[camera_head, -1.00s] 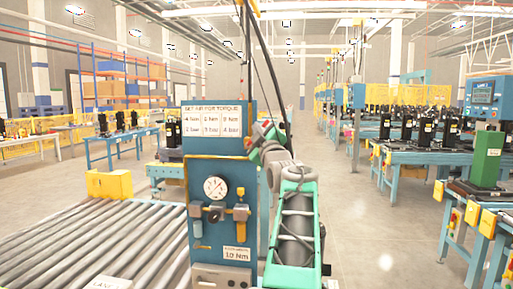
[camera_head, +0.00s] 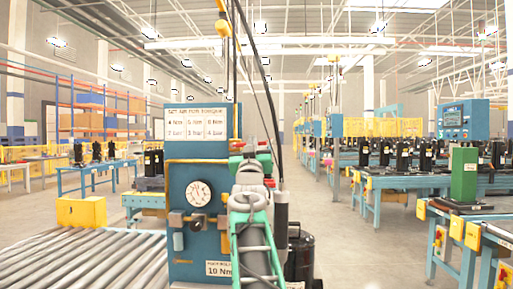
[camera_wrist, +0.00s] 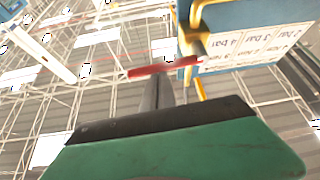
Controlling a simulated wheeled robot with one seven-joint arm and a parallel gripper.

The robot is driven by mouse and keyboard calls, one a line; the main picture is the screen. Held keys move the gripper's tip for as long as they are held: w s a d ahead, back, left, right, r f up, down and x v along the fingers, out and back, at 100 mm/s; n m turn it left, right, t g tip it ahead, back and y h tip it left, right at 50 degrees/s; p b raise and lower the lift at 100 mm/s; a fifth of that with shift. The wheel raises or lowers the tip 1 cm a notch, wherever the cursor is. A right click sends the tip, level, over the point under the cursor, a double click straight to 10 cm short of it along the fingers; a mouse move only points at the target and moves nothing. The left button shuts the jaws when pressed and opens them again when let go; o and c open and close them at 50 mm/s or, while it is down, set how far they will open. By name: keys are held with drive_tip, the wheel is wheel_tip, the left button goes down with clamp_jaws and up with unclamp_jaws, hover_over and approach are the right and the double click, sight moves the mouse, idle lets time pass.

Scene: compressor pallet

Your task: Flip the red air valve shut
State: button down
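The red valve lever (camera_wrist: 165,66) shows in the wrist view. It lies nearly level and points left from a brass-coloured fitting on a yellow pipe (camera_wrist: 196,20), next to the blue panel (camera_wrist: 235,22). My gripper (camera_wrist: 157,78) has its grey fingers close together, with nothing seen between them. Their tips appear just below the lever in the picture; I cannot tell whether they touch it.
A pressure gauge (camera_head: 199,193) and small regulators are on the panel's front. A roller conveyor (camera_head: 80,262) runs at the left, with a yellow box (camera_head: 81,211) beside it. Cables hang above the panel. Workbenches with black compressors stand at the right, with open floor between.

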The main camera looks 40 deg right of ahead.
drive_tip(key=shift+d+f+b, duration=0.1)
drive_tip(key=shift+f+b, duration=0.2)
idle(0.4)
wheel_tip(320, 180, up, 5)
drive_tip(key=p, duration=0.3)
drive_tip(key=b+v, duration=0.3)
drive_tip(key=v, duration=0.8)
drive_tip(key=shift+f, duration=0.3)
drive_tip(key=shift+w, duration=0.15)
